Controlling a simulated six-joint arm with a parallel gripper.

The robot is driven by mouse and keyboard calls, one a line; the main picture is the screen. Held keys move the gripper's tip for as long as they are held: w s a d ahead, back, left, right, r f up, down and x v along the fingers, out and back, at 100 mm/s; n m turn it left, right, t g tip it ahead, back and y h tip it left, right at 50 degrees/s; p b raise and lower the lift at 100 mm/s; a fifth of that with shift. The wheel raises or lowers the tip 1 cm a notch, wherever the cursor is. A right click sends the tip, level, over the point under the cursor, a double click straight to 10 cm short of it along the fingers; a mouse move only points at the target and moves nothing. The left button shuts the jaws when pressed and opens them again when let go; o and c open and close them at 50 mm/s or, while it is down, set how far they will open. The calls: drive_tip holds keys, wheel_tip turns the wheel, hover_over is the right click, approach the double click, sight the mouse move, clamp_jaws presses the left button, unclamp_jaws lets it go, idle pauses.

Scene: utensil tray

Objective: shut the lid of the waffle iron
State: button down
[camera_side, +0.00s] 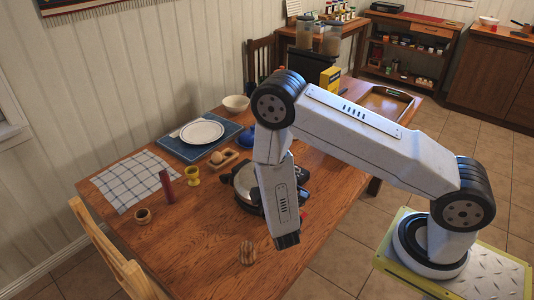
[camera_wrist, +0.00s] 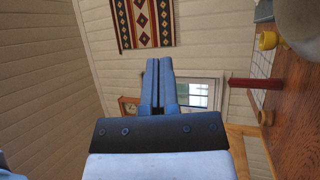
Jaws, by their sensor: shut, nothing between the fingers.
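The waffle iron (camera_side: 244,184) is a round silver and black appliance on the wooden table. My arm crosses in front of it in the side view and hides much of it, so I cannot tell how far its lid is open. My gripper (camera_side: 287,241) hangs at the near side of the waffle iron, above the table near its front edge. In the wrist view my gripper (camera_wrist: 160,82) has its two blue-grey fingers together with nothing between them. A rounded grey surface at that view's top right corner may be part of the waffle iron; I cannot be sure.
A chair (camera_side: 110,255) stands at the left. The table's front left is mostly clear.

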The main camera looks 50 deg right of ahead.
drive_tip(key=shift+w+a+f, duration=0.2)
drive_tip(key=shift+a+f, duration=0.2)
drive_tip(key=shift+f, duration=0.4)
drive_tip(key=shift+w+a+f, duration=0.2)
drive_tip(key=shift+a+f, duration=0.2)
drive_tip(key=shift+f, duration=0.4)
drive_tip(key=w+r+m+g+y, duration=0.4)
drive_tip(key=m+g+y, duration=0.2)
drive_tip(key=y, duration=0.1)
drive_tip(key=s+r+m+g+y, duration=0.1)
drive_tip(key=s+r+m+g, duration=0.1)
drive_tip(key=s+g, duration=0.3)
drive_tip(key=s+r+m+g+y, duration=0.2)
drive_tip(key=s+r+g, duration=0.2)
drive_tip(key=s, duration=0.9)
drive_tip(key=shift+s+d+r+g+y, duration=0.2)
drive_tip(key=shift+s+g+y, duration=0.1)
drive_tip(key=shift+g, duration=0.1)
